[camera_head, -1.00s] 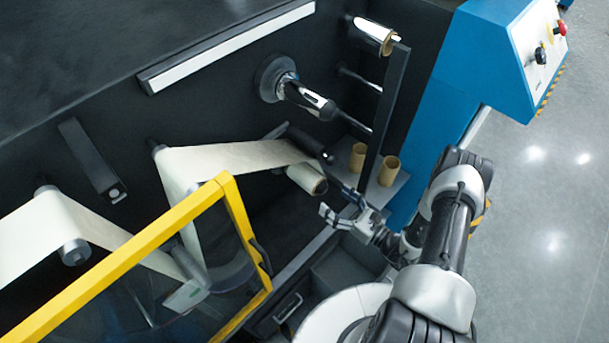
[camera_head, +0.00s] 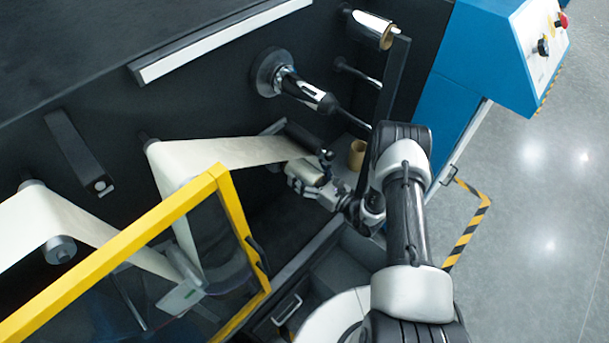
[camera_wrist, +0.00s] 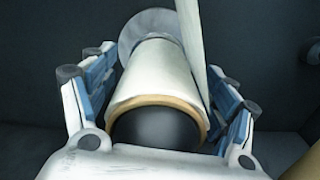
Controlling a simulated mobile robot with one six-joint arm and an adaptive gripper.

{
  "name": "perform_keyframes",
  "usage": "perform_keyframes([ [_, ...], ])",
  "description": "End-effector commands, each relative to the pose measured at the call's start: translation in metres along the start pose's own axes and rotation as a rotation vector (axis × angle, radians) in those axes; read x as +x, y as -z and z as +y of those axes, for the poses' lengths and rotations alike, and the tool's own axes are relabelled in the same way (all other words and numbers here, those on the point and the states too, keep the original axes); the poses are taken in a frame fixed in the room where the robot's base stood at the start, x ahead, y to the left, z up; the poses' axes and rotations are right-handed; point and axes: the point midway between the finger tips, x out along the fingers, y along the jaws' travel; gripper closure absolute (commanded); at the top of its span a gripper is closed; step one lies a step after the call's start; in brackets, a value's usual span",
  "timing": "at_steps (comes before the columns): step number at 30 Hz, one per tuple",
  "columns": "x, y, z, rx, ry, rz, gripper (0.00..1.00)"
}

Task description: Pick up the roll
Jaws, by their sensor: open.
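The roll (camera_wrist: 155,75) is cream-white with a tan cardboard core edge, and it fills the middle of the wrist view, its end facing me. In the head view the roll (camera_head: 305,171) is small and partly covered by my gripper (camera_head: 302,180). In the wrist view my gripper (camera_wrist: 160,90) is open, with one blue-padded finger on each side of the roll. The fingers surround its sides; whether either pad touches it I cannot tell. A pale web strip (camera_wrist: 200,60) runs past the roll's right side.
A cardboard core (camera_head: 357,153) stands on a shelf right of the gripper. A black shaft with a disc (camera_head: 290,85) and a dark upright bar (camera_head: 392,90) are above. The yellow-framed guard (camera_head: 235,210) stands at left.

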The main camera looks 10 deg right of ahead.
Motion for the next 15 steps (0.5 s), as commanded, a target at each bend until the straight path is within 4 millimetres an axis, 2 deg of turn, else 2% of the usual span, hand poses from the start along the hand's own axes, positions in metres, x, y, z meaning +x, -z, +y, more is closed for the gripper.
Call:
perform_keyframes([
  [6,0.0004,-0.0004,-0.0002,0.000,0.001,0.000,0.22],
  [15,0.0002,-0.0003,-0.0001,0.000,0.001,0.000,0.42],
])
